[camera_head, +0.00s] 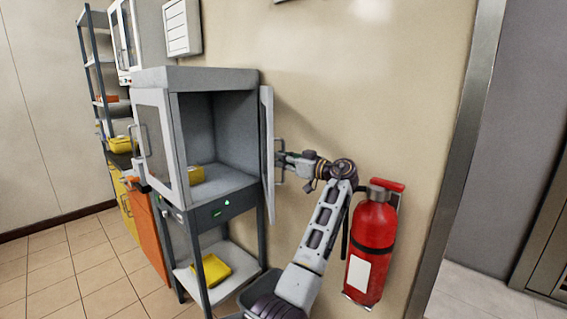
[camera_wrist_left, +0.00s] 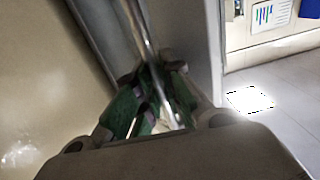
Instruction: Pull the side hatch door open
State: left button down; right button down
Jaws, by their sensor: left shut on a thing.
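The grey cabinet (camera_head: 212,78) stands against the wall with its interior showing. A pale door panel (camera_head: 267,130) stands out at the right side of the opening, seen nearly edge-on. My left gripper (camera_head: 284,160) is at this panel's outer face, shut on its bar handle (camera_head: 279,146). In the left wrist view the green-padded fingers (camera_wrist_left: 150,108) close around the metal bar (camera_wrist_left: 146,40), and the panel (camera_wrist_left: 192,50) is behind it. A glazed white-framed panel with a handle (camera_head: 160,135) is on the cabinet's left. My right gripper is out of view.
A red fire extinguisher (camera_head: 371,250) hangs on the wall right of my arm, close to it. A yellow item (camera_head: 194,175) lies inside the cabinet and another (camera_head: 211,269) on the shelf below. An orange cabinet (camera_head: 146,230) stands left. Tiled floor (camera_head: 60,275) is clear.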

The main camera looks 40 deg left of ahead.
pick_arm(q)
jog(key=shift+w+d, duration=0.15)
jog(key=shift+w, duration=0.05)
dwell(0.3)
jog(key=c, duration=1.5)
grip_release()
jog(key=shift+s+d, duration=0.15)
jog(key=shift+d, duration=5.85)
